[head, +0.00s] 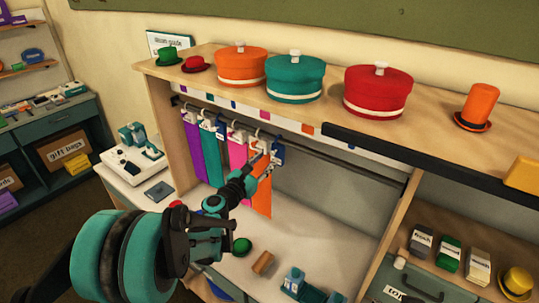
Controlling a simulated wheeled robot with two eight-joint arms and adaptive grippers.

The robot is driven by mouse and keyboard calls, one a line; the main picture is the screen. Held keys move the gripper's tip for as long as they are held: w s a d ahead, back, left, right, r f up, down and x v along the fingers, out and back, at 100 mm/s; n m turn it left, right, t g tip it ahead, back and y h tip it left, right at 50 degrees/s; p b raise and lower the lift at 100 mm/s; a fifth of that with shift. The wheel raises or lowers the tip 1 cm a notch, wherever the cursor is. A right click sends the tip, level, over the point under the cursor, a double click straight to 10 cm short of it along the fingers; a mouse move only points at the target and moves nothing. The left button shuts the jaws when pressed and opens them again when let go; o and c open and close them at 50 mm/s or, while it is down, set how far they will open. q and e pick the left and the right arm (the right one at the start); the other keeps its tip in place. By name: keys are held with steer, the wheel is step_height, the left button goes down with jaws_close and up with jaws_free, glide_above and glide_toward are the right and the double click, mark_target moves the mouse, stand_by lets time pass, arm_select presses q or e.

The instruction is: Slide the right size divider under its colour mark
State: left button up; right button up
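A rail (340,165) runs under the shelf and carries hanging cloths: purple (193,145), teal (211,160), pink (237,153) and orange (262,197). Pale dividers or hanger tags (238,135) sit among them. A blue divider (279,153) hangs at the right end of the group. My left gripper (268,164) reaches up in front of the orange cloth, close beside the blue divider. Its fingers are too small to judge grip. My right gripper is out of view.
The counter below holds a brown block (263,263) and a blue-teal device (300,285). The rail right of the blue divider is empty.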

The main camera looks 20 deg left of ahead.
mark_target(272, 154)
arm_select(q)
steer(key=shift+x, duration=1.6)
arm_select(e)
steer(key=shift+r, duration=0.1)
arm_select(q)
jaws_close()
